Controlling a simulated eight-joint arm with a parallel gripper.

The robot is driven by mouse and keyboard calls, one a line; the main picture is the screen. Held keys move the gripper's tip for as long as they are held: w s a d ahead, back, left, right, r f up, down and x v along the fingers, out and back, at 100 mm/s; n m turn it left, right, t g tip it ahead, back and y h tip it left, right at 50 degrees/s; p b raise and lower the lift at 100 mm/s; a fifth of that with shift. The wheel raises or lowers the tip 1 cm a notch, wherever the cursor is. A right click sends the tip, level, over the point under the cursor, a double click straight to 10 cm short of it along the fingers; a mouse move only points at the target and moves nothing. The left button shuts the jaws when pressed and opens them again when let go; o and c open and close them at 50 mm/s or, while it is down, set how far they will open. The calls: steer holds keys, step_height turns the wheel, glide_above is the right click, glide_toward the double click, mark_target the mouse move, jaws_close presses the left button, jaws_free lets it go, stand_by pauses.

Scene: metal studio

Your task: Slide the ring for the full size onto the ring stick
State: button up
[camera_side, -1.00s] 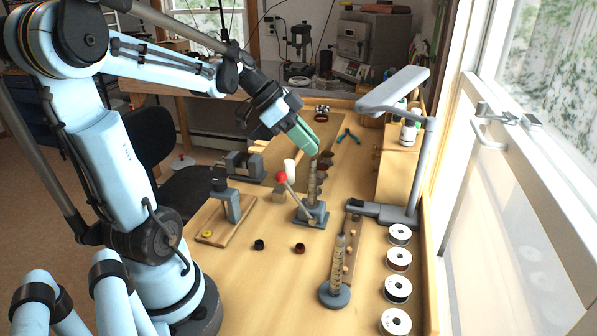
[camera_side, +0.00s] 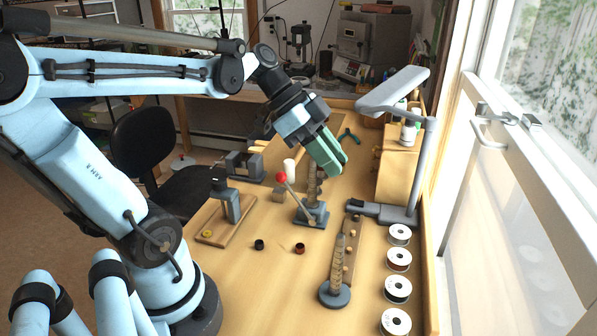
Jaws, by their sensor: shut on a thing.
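The tapered ring stick (camera_side: 339,262) stands upright on a round grey base (camera_side: 333,296) in the front middle of the bench. A second tapered stick (camera_side: 312,184) stands behind it on a square grey base (camera_side: 311,217), beside a lever with a red ball. My gripper (camera_side: 338,168) has green fingers that point down and right. It is above and behind the ring stick, just right of the second stick's top in the picture. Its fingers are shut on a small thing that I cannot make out. A black ring (camera_side: 259,244) and a brown ring (camera_side: 299,248) lie on the bench.
A grey lamp (camera_side: 412,185) stands to the right of the sticks. Several wire spools (camera_side: 398,289) line the right edge. A wooden board with a small press (camera_side: 232,205) is at left, with a vise (camera_side: 244,166) behind.

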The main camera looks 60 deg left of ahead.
steer(key=s+d+m+g+h, duration=0.1)
steer(key=s+d+m+g, duration=0.15)
steer(key=s+d, duration=0.45)
steer(key=shift+t, duration=0.35)
steer(key=shift+w+d+f, duration=0.3)
steer(key=shift+w+f, duration=0.05)
steer(key=shift+f, duration=0.3)
steer(key=shift+w+d+f, duration=0.25)
steer(key=shift+w+f, duration=0.1)
steer(key=shift+f, duration=0.3)
steer(key=shift+w+d+f, duration=0.3)
steer(key=shift+w+f, duration=0.05)
steer(key=shift+f, duration=0.3)
steer(key=shift+f, duration=1.65)
steer(key=o, duration=1)
steer(key=v, duration=1.2)
steer(key=shift+a, duration=0.1)
